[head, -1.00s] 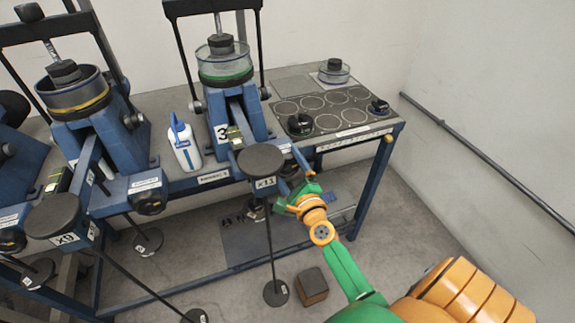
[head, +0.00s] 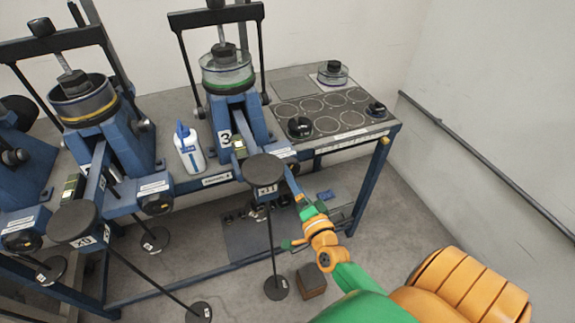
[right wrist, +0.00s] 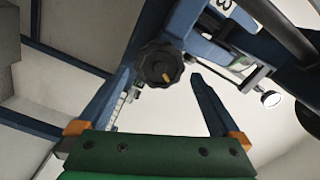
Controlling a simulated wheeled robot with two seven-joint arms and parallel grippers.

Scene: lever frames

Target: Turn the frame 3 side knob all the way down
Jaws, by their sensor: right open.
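Frame 3 (head: 228,110) is the blue press with the "3" label, at the middle of the head view. Its side knob is black and lobed; it shows clearly in the right wrist view (right wrist: 158,65). In the head view the knob is largely hidden near the round lever pad (head: 263,169) and my fingers. My right gripper (right wrist: 160,76) is open, with one blue finger on each side of the knob in the wrist picture. I cannot tell whether the fingers touch it. In the head view the right gripper (head: 291,184) is just right of the lever pad. My left gripper is not in view.
A white bottle with a blue cap (head: 189,150) stands left of frame 3. Another blue frame (head: 88,115) stands further left, with its own lever pad (head: 74,222). A dark panel with ring marks (head: 335,112) lies on the bench at right. A brown block (head: 311,280) sits on the floor.

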